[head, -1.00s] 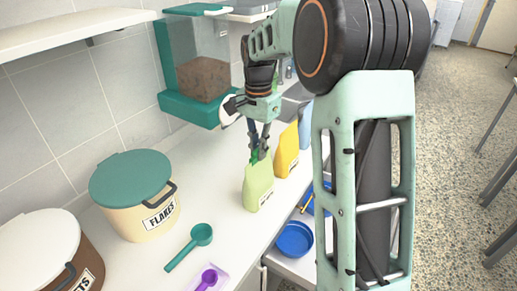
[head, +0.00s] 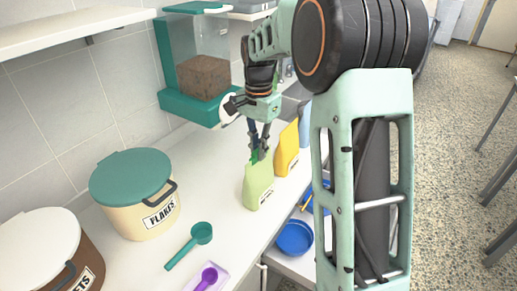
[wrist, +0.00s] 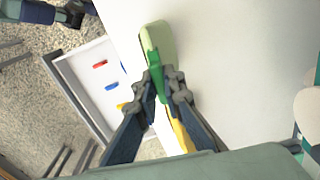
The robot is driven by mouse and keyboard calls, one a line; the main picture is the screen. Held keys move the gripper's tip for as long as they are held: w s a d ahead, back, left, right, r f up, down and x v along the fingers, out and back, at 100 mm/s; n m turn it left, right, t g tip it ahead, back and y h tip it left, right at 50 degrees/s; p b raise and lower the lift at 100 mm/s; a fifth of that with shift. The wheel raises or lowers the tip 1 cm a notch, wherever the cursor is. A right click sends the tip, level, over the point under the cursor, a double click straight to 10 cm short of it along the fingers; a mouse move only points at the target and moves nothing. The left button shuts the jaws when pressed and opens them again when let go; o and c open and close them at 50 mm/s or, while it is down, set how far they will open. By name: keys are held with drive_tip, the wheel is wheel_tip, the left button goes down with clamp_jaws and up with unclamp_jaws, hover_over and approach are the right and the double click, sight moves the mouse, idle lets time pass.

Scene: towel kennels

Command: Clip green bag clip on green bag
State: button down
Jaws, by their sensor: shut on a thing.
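The green bag (head: 258,186) stands upright on the white counter, near its front edge. It also shows in the wrist view (wrist: 158,38), seen from above. The green bag clip (wrist: 154,66) is between the fingers of my gripper (wrist: 163,76), at the top of the green bag. In the head view my gripper (head: 259,152) points down at the bag's top edge and is shut on the clip (head: 254,157). The clip overlaps the bag's top edge in both views. I cannot tell whether its jaws are around the bag or only beside it.
A yellow bag (head: 287,150) and a blue bag (head: 305,125) stand behind the green bag. A flakes bucket (head: 135,200), a teal scoop (head: 190,243) and a purple scoop (head: 207,279) are to the left. An open drawer with a blue bowl (head: 295,238) is at right.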

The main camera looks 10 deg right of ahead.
drive_tip(key=c, duration=1.5)
unclamp_jaws()
drive_tip(key=shift+r+p, duration=2)
drive_tip(key=shift+r, duration=0.5)
